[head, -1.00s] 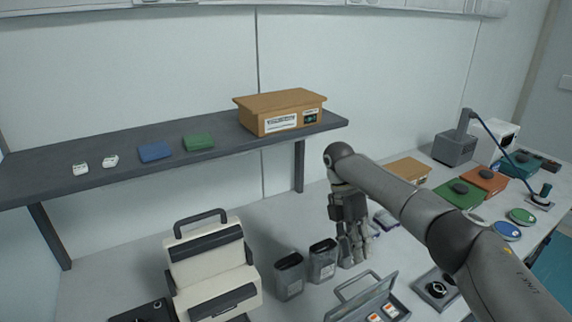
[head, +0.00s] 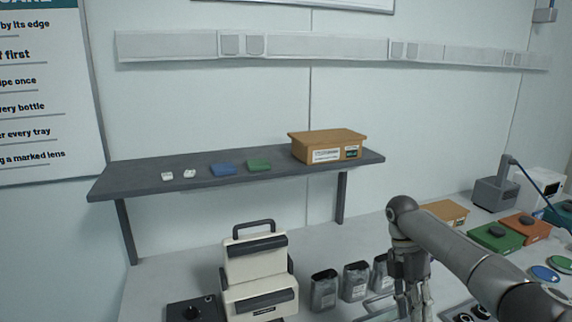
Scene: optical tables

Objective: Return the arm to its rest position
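My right arm comes in from the right, and its dark grey gripper (head: 414,304) points down over the table at the lower right. Its two fingers look apart with nothing seen between them; the tips are close to the bottom edge of the picture. The gripper stands in front of and to the right of several grey containers (head: 324,291) and partly covers the rightmost one. My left gripper is not in view.
A dark shelf (head: 135,178) carries a cardboard box (head: 325,155), a blue item (head: 223,169) and a green item (head: 259,165). A cream device with a handle (head: 255,270) stands on the table. Green (head: 496,238) and orange (head: 526,228) boxes stand at the right.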

